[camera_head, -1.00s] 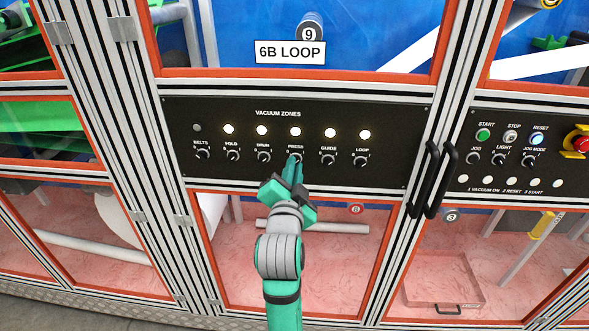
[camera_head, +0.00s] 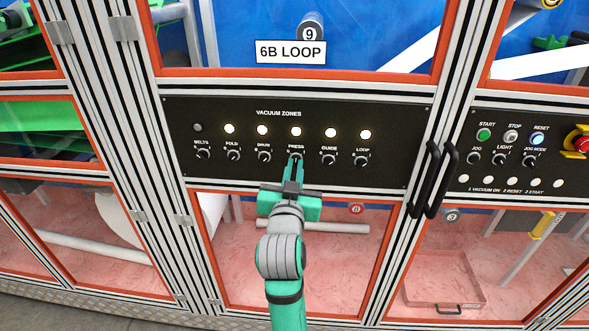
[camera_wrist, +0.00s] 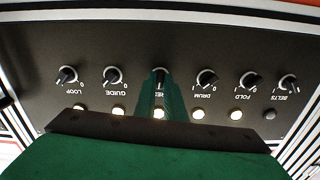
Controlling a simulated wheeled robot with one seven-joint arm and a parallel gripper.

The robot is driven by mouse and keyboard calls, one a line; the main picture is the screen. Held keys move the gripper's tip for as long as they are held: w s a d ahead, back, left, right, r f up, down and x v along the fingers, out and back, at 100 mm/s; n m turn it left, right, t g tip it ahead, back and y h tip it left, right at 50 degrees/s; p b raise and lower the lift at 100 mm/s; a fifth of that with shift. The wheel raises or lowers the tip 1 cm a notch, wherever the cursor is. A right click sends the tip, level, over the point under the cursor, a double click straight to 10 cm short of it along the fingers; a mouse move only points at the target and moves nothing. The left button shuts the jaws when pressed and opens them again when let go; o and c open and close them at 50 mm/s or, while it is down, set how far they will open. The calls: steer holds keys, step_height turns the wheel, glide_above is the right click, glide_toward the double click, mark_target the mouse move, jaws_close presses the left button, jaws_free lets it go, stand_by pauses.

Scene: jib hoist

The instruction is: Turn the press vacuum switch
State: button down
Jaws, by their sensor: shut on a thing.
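The black VACUUM ZONES panel (camera_head: 215,178) carries a row of rotary switches with a lamp above each. The PRESS switch (camera_head: 296,157) is fourth from the left, mostly covered by my gripper's fingertips; its lamp (camera_head: 296,132) is lit. My gripper (camera_head: 295,165) is shut on the PRESS switch. In the wrist view, which is upside down, my gripper's fingers (camera_wrist: 160,80) reach up to the PRESS switch (camera_wrist: 161,75) and hide most of it, so its pointer is hard to read.
The GUIDE switch (camera_head: 329,160) and DRUM switch (camera_head: 264,156) stand close on either side. The BELTS lamp (camera_head: 198,128) is dark; the other zone lamps are lit. A black door handle (camera_head: 447,180) and a START/STOP panel (camera_head: 490,185) are to the right.

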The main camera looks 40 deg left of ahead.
steer(key=n, duration=0.5)
steer(key=shift+d+n, duration=0.1)
steer(key=shift+n, duration=2.5)
steer(key=c, duration=1.8)
jaws_free()
steer(key=shift+c, duration=0.2)
